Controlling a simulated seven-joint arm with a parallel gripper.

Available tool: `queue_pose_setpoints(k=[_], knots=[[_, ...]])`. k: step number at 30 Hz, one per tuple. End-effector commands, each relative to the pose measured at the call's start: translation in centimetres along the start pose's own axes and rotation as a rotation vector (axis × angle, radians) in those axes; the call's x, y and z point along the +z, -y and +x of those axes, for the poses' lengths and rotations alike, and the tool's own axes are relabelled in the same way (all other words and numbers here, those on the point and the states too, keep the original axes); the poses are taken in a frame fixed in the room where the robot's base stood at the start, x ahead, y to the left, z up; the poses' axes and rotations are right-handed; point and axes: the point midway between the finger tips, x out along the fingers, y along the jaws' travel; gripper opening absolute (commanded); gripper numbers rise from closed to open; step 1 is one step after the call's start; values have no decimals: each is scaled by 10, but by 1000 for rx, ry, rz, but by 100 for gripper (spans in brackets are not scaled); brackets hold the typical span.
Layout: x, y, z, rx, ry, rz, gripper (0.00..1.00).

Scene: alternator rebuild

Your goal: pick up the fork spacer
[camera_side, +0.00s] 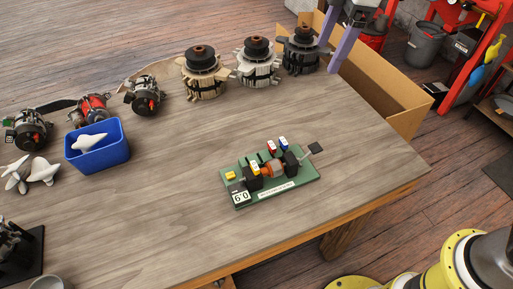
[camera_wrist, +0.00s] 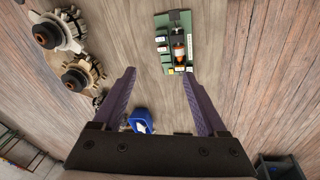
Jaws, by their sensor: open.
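I cannot make out for certain which part is the fork spacer. My gripper (camera_side: 327,58) is open, its two purple fingers hanging at the table's far right edge in the side view, by the dark rotor (camera_side: 301,57).
A tan rotor (camera_side: 204,82) and a silver rotor (camera_side: 257,72) stand along the back edge. A blue bin (camera_side: 100,157) holding a white part stands at left, near white lobed parts (camera_side: 40,170). A cardboard box (camera_side: 407,120) is beyond the table (camera_side: 190,210).

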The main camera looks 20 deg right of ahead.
Motion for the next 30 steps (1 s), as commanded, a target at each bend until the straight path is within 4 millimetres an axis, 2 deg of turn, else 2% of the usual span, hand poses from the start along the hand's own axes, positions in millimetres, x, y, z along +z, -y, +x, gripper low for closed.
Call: queue_pose_setpoints(k=[1, 3, 6, 10, 12, 15, 17, 24, 30], knots=[[-24, 0, 21, -30, 14, -53, 75], [-51, 3, 47, -64, 30, -113, 75], [-83, 13, 83, -105, 54, -171, 75], [-108, 32, 123, -152, 87, -226, 75], [-112, 43, 138, -176, 106, -246, 75], [-117, 53, 148, -189, 116, -266, 75], [-117, 55, 153, -189, 116, -268, 75], [-110, 63, 195, -191, 118, -266, 75], [-107, 66, 222, -188, 115, -266, 75]])
